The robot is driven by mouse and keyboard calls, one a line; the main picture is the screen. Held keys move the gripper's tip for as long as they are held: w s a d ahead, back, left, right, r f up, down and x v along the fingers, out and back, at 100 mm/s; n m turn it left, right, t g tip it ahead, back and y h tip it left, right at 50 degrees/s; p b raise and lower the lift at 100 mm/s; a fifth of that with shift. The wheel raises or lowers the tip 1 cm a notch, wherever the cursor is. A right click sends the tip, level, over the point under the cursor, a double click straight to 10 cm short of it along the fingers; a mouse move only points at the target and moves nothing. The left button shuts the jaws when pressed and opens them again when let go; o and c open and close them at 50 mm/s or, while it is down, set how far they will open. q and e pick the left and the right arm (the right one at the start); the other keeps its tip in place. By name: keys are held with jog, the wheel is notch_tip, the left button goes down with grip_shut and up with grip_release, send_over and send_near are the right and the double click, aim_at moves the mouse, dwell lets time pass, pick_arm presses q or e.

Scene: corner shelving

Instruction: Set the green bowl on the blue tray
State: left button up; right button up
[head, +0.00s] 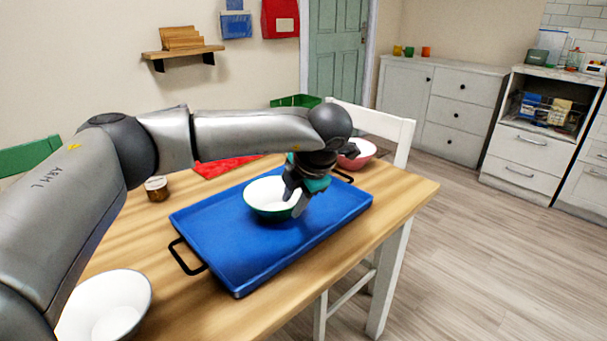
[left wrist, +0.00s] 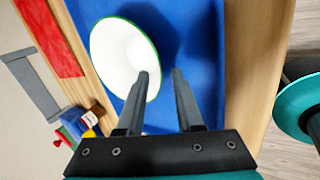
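The green bowl (head: 270,199), white inside with a green rim, sits upright on the blue tray (head: 238,272), near its middle. The tray has black handles and lies on the wooden table. My left gripper (head: 296,203) is at the bowl's right side in the head view. In the left wrist view its fingers (left wrist: 162,76) stand apart. One finger is over the inside of the bowl (left wrist: 115,55), the other outside it above the tray (left wrist: 205,70), with the rim between them. A gap shows between the fingers and the rim. My right gripper is not visible.
A white bowl (head: 112,302) stands at the table's near left, a pink bowl (head: 357,155) at the far right. A white chair (head: 377,127) stands beyond the table.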

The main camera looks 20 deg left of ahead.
pick_arm(q)
jog(key=p+v, duration=0.2)
jog(key=v, duration=0.7)
jog(key=shift+p, duration=0.35)
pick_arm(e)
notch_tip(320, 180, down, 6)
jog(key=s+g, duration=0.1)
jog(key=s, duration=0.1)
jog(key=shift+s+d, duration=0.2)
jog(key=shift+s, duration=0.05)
